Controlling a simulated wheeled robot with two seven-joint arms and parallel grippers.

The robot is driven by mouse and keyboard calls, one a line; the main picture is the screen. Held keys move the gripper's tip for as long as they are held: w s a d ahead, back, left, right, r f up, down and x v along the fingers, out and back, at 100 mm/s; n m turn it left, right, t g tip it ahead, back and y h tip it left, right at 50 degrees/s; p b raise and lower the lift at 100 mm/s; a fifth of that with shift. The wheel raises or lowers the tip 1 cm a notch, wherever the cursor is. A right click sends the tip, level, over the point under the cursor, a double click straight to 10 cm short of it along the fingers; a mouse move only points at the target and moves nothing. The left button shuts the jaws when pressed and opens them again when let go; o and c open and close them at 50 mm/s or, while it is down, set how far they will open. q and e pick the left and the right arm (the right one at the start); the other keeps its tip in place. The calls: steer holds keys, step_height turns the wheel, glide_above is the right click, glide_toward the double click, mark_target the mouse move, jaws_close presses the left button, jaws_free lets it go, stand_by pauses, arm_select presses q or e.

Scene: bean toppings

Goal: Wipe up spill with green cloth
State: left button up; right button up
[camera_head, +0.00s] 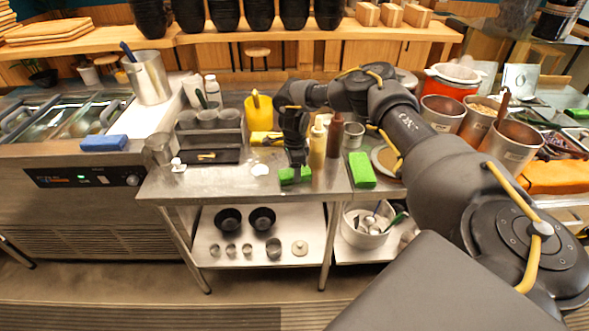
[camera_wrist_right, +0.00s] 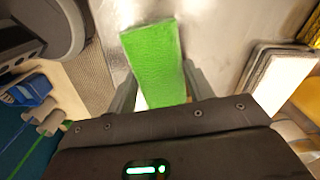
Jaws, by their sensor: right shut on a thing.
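A green cloth (camera_head: 296,176) is at the tip of my right gripper (camera_head: 294,164) on the steel table (camera_head: 215,184). In the right wrist view the green cloth (camera_wrist_right: 155,55) lies between the two fingers of my right gripper (camera_wrist_right: 165,85), which is shut on it. A small white spill (camera_head: 260,169) is on the table just left of the cloth, with a gap between them. A second green block-like cloth (camera_head: 362,170) lies to the right. My left gripper is not in view.
Sauce bottles (camera_head: 317,145) stand right behind the held cloth. A yellow container (camera_head: 259,112) and a dark tray (camera_head: 210,156) are behind and left. A blue cloth (camera_head: 103,143) lies on the left counter. The table's front left is mostly clear.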

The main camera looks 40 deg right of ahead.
steer(key=shift+r+p, duration=2.05)
steer(key=shift+r, duration=0.5)
